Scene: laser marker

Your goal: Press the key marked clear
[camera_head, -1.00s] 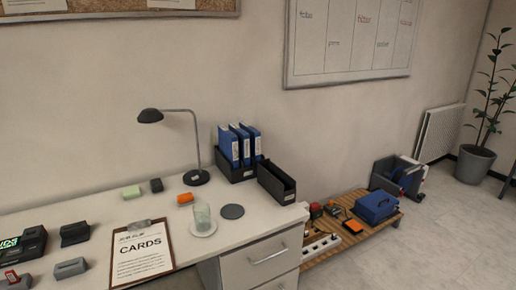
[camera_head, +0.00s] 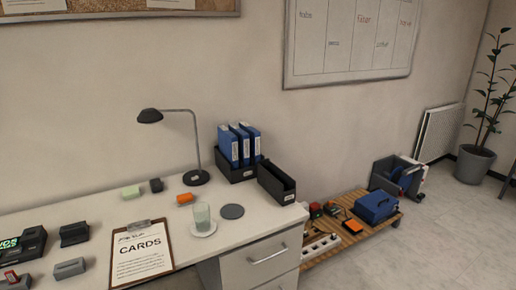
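No key marked clear can be made out in the head view. A dark device with a green lit display (camera_head: 20,244) stands at the left edge of the desk, partly cut off by the frame. In front of it is a small dark device with a red part (camera_head: 14,279), also cut off at the edge. Any lettering on keys is too small to read. Neither of my grippers is in view.
The white desk (camera_head: 90,212) holds a clipboard reading CARDS (camera_head: 142,254), a glass on a saucer (camera_head: 202,217), a black lamp (camera_head: 196,177), small blocks and blue binders (camera_head: 238,146). A low wooden platform (camera_head: 350,240) with a blue toolbox (camera_head: 376,206) stands at right.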

